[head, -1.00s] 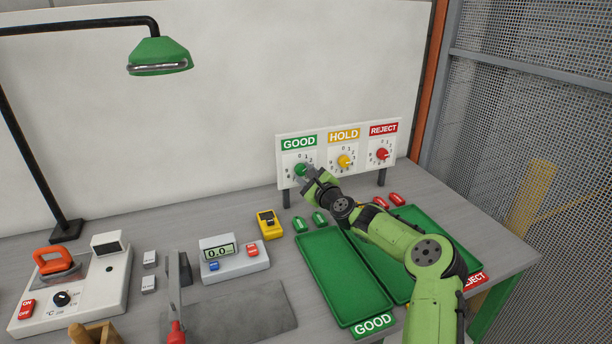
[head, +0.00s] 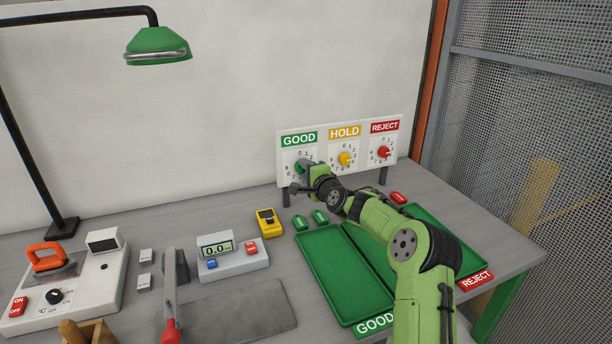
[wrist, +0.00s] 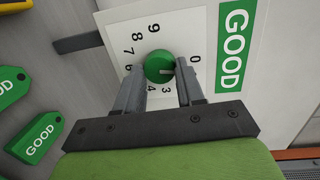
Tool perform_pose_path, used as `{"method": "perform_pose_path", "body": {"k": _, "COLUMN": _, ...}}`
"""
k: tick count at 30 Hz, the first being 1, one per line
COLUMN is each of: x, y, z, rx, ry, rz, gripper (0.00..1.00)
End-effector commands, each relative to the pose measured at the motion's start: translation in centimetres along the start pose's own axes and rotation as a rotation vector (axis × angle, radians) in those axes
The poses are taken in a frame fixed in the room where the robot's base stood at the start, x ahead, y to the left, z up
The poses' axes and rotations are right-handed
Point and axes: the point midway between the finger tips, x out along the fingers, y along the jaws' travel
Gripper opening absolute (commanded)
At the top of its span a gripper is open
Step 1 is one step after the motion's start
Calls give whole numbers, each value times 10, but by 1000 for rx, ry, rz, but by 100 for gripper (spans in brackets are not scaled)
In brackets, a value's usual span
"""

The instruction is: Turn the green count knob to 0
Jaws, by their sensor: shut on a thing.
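The green count knob (wrist: 157,64) is on the white dial under the GOOD label (head: 299,138). My gripper (wrist: 160,73) is shut on it, with one finger on each side in the wrist view. The knob's pale pointer mark faces right and slightly down, below the 0 (wrist: 196,58), toward the right finger. That finger hides the digits there; 3, 4, 6, 7, 8 and 9 show around the rest of the dial. In the head view my gripper (head: 306,172) covers much of the knob.
The yellow HOLD knob (head: 346,160) and red REJECT knob (head: 384,152) sit to the right on the same panel. Below are green trays (head: 345,316), loose green tags (head: 300,222) and a yellow device (head: 269,224). A lamp (head: 158,45) stands left.

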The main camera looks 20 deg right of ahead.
Motion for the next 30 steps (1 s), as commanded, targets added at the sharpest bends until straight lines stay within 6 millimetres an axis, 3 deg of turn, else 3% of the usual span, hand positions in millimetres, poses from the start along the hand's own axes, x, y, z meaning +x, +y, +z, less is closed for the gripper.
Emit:
{"method": "perform_pose_path", "body": {"k": 12, "x": 0, "y": 2, "z": 2, "rx": -158, "ry": 12, "rz": 15, "gripper": 7}}
{"method": "perform_pose_path", "body": {"k": 27, "x": 0, "y": 2, "z": 1, "rx": -174, "ry": 14, "rz": 18, "gripper": 7}}
{"method": "perform_pose_path", "body": {"k": 28, "x": 0, "y": 2, "z": 1, "rx": -173, "ry": 14, "rz": 18, "gripper": 42}}
{"method": "perform_pose_path", "body": {"k": 30, "x": 0, "y": 2, "z": 1, "rx": -173, "ry": 14, "rz": 17, "gripper": 53}}
